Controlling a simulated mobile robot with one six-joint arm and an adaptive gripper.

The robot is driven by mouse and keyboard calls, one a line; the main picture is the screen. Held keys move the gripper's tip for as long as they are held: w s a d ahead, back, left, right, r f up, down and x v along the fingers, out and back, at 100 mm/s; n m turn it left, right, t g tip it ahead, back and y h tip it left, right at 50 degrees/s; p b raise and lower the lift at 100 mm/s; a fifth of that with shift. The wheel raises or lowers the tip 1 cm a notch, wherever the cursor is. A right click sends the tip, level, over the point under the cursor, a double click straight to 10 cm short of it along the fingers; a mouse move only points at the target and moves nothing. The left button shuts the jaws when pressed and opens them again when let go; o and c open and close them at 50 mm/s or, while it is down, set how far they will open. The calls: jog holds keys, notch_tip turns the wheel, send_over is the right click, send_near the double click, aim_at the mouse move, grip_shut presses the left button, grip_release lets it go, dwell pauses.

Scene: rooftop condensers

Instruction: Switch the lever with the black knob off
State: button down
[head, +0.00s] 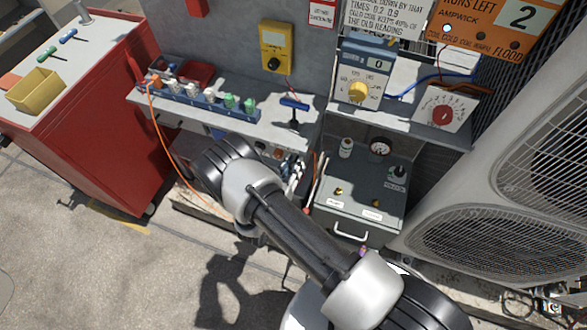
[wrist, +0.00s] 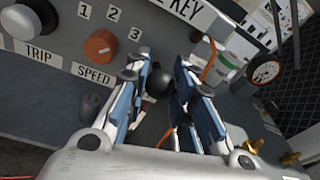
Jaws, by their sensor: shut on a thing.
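A round black knob (wrist: 160,84) sits between the fingertips of my gripper (wrist: 162,88) in the wrist view. The blue-padded fingers are closed in on it from both sides. The lever stem under the knob is mostly hidden by the fingers. The grey panel (wrist: 62,95) with the TRIP and SPEED labels is beside the fingers. In the head view my gripper (head: 293,172) is partly hidden behind my arm, below the bench shelf, and the gripped knob cannot be made out there.
On the panel are an orange SPEED knob (wrist: 100,46) and a white TRIP knob (wrist: 33,20). In the head view a grey box (head: 335,215) stands right of my gripper, with a gauge (head: 380,148) behind. A red cabinet (head: 95,125) is left and a condenser unit (head: 470,190) right.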

jog(key=shift+s+f+t+h+b, duration=0.1)
jog(key=shift+f+t+h+b, duration=0.5)
jog(key=shift+t, duration=0.5)
jog(key=shift+f+m+t+h, duration=0.15)
jog(key=shift+f+t+h, duration=0.1)
jog(key=shift+t, duration=0.45)
jog(key=shift+f+m+t+h, duration=0.15)
jog(key=shift+f+t+h, duration=0.1)
jog(key=shift+t, duration=0.45)
jog(key=c, duration=1.3)
grip_release()
jog(key=shift+c, duration=0.2)
jog(key=v, duration=1.1)
jog(key=shift+s+a+f, duration=0.2)
jog(key=shift+s+f, duration=0.05)
